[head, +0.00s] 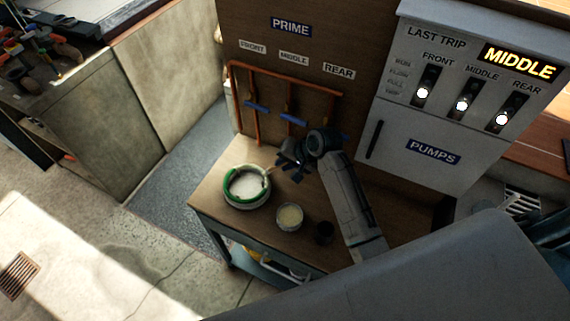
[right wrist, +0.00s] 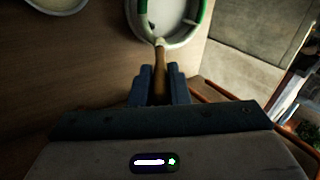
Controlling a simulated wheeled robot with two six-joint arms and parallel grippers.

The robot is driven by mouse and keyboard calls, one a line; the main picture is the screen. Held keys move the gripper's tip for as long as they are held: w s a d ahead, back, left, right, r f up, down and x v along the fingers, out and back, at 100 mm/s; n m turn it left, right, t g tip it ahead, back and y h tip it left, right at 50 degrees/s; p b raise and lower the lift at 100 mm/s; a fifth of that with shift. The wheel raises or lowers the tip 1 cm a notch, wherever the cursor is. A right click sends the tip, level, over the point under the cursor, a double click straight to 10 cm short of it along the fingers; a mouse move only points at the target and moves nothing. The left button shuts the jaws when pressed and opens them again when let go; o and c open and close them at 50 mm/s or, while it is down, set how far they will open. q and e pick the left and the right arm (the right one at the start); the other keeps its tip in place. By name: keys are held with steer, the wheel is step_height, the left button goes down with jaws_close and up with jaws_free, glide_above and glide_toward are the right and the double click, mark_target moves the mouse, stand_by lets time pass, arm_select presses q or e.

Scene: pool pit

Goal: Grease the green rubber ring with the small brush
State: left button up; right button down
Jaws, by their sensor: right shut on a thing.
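The green rubber ring (head: 233,189) lies around the top of a round whitish pot (head: 248,205) on the wooden bench top. The ring also shows at the top of the right wrist view (right wrist: 142,8). My right gripper (head: 284,160) is shut on the small brush (right wrist: 160,75), whose wooden handle sits between the fingers. The brush's pale tip is at the pot's near rim in the right wrist view; whether it touches the ring I cannot tell. A small tub (head: 289,217) of pale yellowish stuff, perhaps grease, stands right of the pot. My left gripper is not in view.
Copper pipes with blue levers (head: 293,118) rise behind the bench. A grey pump panel (head: 430,145) stands at the right. The bench's front left is clear.

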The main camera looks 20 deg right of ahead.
steer(key=shift+w, duration=0.6)
steer(key=shift+w+a, duration=0.1)
steer(key=shift+w, duration=0.1)
steer(key=shift+w+a, duration=0.15)
steer(key=shift+w, duration=0.25)
steer(key=shift+r, duration=2.5)
